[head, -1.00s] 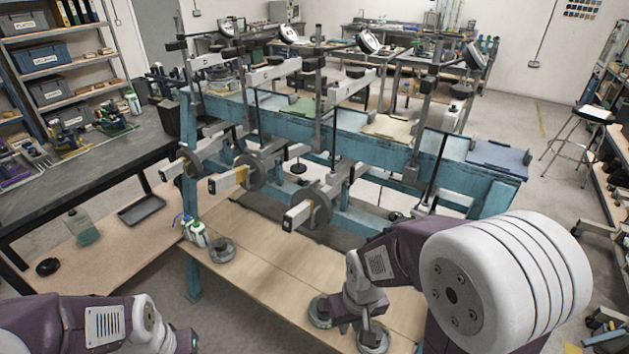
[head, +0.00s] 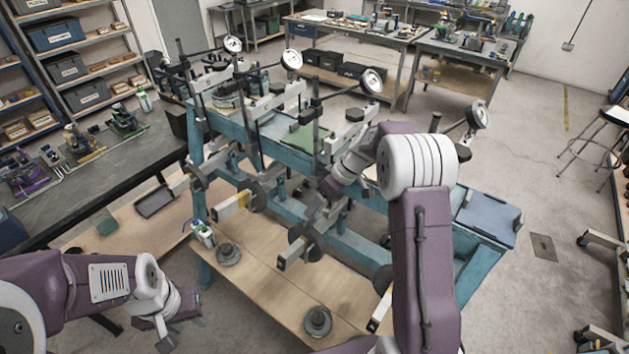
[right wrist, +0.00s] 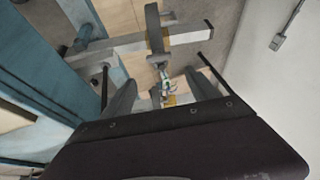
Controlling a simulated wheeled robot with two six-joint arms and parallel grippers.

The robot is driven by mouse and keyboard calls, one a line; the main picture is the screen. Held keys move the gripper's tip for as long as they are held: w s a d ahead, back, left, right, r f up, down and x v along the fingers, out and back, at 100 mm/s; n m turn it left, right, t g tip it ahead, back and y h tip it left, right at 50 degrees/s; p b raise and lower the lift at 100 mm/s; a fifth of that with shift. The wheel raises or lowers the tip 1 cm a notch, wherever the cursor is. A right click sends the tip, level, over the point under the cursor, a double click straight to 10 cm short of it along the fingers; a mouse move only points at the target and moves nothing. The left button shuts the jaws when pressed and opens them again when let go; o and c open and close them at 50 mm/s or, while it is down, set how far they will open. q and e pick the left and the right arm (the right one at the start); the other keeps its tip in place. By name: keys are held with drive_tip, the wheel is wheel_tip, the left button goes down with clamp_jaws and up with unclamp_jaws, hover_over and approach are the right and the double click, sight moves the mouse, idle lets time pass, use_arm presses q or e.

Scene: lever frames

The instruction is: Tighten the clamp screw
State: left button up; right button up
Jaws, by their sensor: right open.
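A row of lever frames stands on a blue bench frame (head: 465,265), each with a pale beam and a dark disc weight. My right gripper (head: 322,208) is at the lever with the disc weight (head: 306,243), partly hidden by its own arm in the head view. In the right wrist view my right gripper (right wrist: 160,90) has its two fingers apart with nothing between them. A pale beam (right wrist: 185,37) and its disc (right wrist: 155,30) lie just beyond the fingertips. I cannot pick out the clamp screw. My left gripper (head: 168,328) hangs low at the left, away from the bench.
Round weights (head: 229,254) (head: 317,321) sit on the wooden lower shelf (head: 265,285). A small white-green bottle (head: 204,235) stands at the bench's left leg. Dial gauges (head: 372,81) rise on posts behind. A dark side table (head: 90,180) is at left.

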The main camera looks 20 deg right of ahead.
sight(310, 221)
drive_tip(key=shift+m, duration=0.3)
drive_tip(key=p+x, duration=0.1)
drive_tip(key=x, duration=0.1)
drive_tip(key=p+x, duration=0.2)
drive_tip(key=s+d+p+x, duration=0.1)
drive_tip(key=x, duration=0.2)
drive_tip(key=shift+f+p, duration=0.25)
drive_tip(key=shift+p, duration=0.05)
drive_tip(key=shift+a+f, duration=0.2)
drive_tip(key=shift+a, duration=0.05)
drive_tip(key=c, duration=1.4)
use_arm(q)
wheel_tip(310, 221, up, 7)
drive_tip(key=shift+s+a+f, duration=0.15)
drive_tip(key=shift+s+f, duration=0.05)
use_arm(e)
drive_tip(key=shift+o, duration=0.2)
